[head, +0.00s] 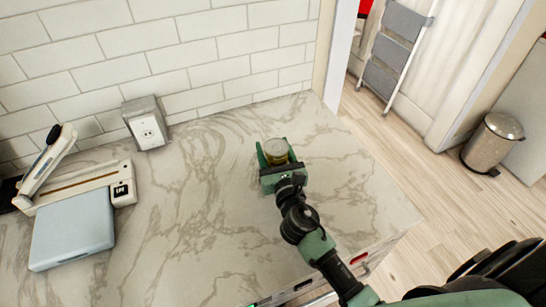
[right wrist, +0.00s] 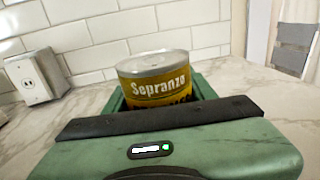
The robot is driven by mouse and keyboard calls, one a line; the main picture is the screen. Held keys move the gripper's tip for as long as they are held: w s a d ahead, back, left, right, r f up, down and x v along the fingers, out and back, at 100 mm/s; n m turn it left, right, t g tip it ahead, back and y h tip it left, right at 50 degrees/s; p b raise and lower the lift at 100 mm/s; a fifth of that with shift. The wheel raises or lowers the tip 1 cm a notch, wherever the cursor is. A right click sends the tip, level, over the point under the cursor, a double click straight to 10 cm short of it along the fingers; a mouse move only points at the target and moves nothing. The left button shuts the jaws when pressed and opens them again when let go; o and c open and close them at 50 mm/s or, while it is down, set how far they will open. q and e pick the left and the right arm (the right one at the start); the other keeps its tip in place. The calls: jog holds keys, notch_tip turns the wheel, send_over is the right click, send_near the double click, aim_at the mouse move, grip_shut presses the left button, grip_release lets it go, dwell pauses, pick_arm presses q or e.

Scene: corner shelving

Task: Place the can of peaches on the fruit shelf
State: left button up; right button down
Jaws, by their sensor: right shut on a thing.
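A yellow-brown can with a silver lid (head: 276,151) stands upright at the marble counter. In the right wrist view the can (right wrist: 157,80) shows a label reading "Sepranzo"; whether it holds peaches I cannot tell. My right gripper (head: 274,160) is shut on the can, with its green fingers on either side. In the right wrist view the gripper body hides the can's lower part, so I cannot tell if it touches the counter. No fruit shelf is in view. My left gripper is not in view.
A marble counter (head: 200,210) spreads around the can, mostly clear. A vacuum sealer-like device (head: 85,187) and a blue-grey box (head: 72,228) are at the left. A wall outlet (head: 147,130) is behind. A trash bin (head: 490,145) and step ladder (head: 393,50) stand on the floor at right.

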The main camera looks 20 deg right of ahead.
jog(key=shift+f, duration=1)
jog(key=shift+f+b, duration=0.15)
jog(key=shift+b, duration=0.2)
jog(key=c, duration=0.5)
grip_release()
